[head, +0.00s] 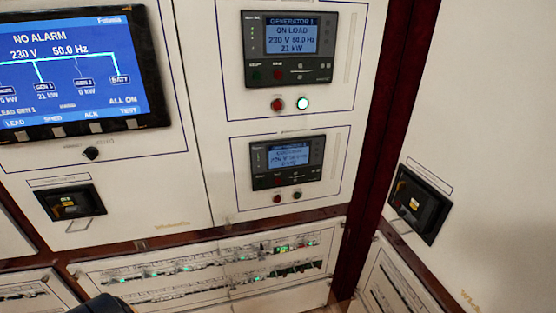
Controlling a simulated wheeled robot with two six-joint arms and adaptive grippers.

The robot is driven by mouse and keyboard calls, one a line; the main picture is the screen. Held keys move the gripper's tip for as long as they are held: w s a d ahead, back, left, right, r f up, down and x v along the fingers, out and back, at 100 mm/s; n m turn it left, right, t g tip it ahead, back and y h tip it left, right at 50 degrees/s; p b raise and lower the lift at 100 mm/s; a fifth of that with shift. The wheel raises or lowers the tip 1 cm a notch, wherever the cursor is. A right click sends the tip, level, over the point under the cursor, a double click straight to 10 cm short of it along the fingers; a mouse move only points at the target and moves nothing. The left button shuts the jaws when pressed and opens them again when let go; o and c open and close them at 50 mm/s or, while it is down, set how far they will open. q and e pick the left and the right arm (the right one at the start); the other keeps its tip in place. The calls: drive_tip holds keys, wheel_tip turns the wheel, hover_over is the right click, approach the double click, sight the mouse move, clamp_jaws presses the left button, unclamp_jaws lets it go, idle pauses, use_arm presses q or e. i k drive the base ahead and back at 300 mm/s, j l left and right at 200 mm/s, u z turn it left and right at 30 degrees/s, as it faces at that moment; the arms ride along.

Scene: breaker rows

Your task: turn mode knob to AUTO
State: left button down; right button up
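A small black knob (91,153) sits on the white panel below the large blue display. It is the likely mode knob. Its label is too small to read, so I cannot tell which position it points to. Nothing touches it. A dark rounded shape at the bottom edge, left of centre, looks like part of my own arm, well below the knob. No fingers of either gripper show.
The large display (70,70) reads NO ALARM. Two generator controllers, an upper (290,48) and a lower (287,160), are at centre. Black breakers stand at left (70,202) and right (420,203). Breaker rows (200,272) run below. Space before the knob looks clear.

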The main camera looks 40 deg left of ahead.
sight(92, 153)
drive_tip(key=u, duration=2.4)
